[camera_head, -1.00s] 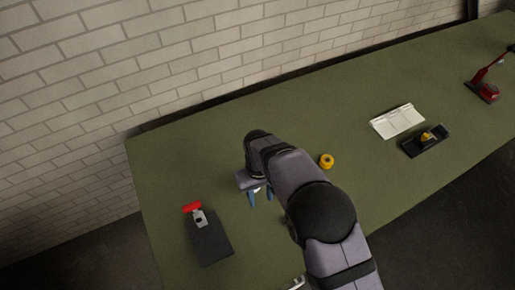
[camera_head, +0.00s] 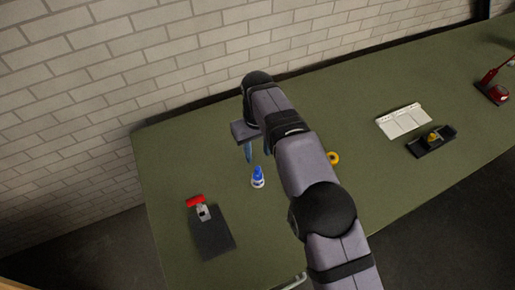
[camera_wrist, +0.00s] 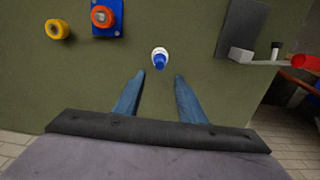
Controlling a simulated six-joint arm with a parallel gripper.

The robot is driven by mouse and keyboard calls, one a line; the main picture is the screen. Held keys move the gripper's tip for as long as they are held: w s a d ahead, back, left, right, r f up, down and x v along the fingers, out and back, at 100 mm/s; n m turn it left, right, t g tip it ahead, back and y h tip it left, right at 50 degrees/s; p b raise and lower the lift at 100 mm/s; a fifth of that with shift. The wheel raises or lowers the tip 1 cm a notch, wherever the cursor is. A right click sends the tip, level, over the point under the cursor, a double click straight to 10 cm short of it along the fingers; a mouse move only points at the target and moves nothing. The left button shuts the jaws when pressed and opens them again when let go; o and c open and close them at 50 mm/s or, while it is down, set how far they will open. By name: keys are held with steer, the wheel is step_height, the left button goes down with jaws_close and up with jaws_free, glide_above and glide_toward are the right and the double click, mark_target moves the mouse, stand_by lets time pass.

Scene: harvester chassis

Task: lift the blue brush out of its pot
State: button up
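The blue brush (camera_head: 258,172) stands upright in a small white pot (camera_head: 258,184) on the green table in the head view. In the wrist view the brush (camera_wrist: 159,62) and the pot's white rim (camera_wrist: 160,51) show just beyond the fingertips, roughly centred between them. My gripper (camera_head: 257,157) has two blue fingers spread apart with nothing between them. It is above the table, on the wall side of the brush in the head view. The gripper's fingers (camera_wrist: 159,75) also show in the wrist view, open and apart from the brush.
A dark board with a red-ended metal tool (camera_head: 211,232) lies left of the brush. A yellow ring (camera_head: 333,158) is right of my arm. The wrist view shows a blue block with an orange ring (camera_wrist: 103,17). A white tray (camera_head: 404,121) and dark tray (camera_head: 432,141) lie farther right.

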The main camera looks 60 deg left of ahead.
mark_target(258, 168)
step_height(258, 168, down, 3)
steer(key=shift+f, duration=0.15)
steer(key=shift+f+b, duration=0.75)
steer(key=shift+f, duration=0.3)
steer(key=shift+f+b, duration=2.1)
steer(key=shift+f, duration=1.1)
steer(key=shift+r, duration=0.1)
stand_by(0.5)
jaws_close()
steer(key=shift+r, duration=0.15)
steer(key=shift+r+p, duration=2.05)
steer(key=shift+r, duration=1.3)
